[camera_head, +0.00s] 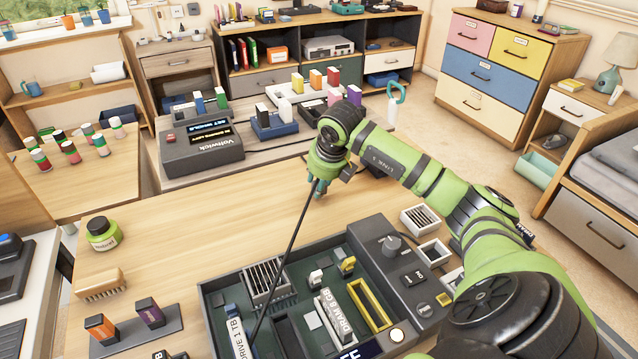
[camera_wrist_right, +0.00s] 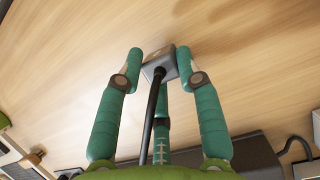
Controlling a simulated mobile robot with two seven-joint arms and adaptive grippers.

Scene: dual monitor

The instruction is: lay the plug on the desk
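My right gripper (camera_head: 317,187) is over the wooden desk (camera_head: 180,235), behind the dark open case (camera_head: 212,292). In the wrist view, its green fingers (camera_wrist_right: 160,68) are closed around a small grey plug (camera_wrist_right: 158,57), with fingertips against its sides. A black cable (camera_wrist_right: 152,115) runs from the plug. In the head view the cable (camera_head: 289,250) stretches from the gripper down into the case; the plug itself is hidden by the fingers. Bare wood lies beyond the plug; I cannot tell whether the plug touches it. My left gripper is not in view.
A grey device with a display (camera_head: 203,146) and a blue holder (camera_head: 273,128) stand on a surface behind the desk. A green jar (camera_head: 102,233), a brush (camera_head: 100,285) and a dark slotted stand (camera_head: 137,335) are at left. The desk middle is clear.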

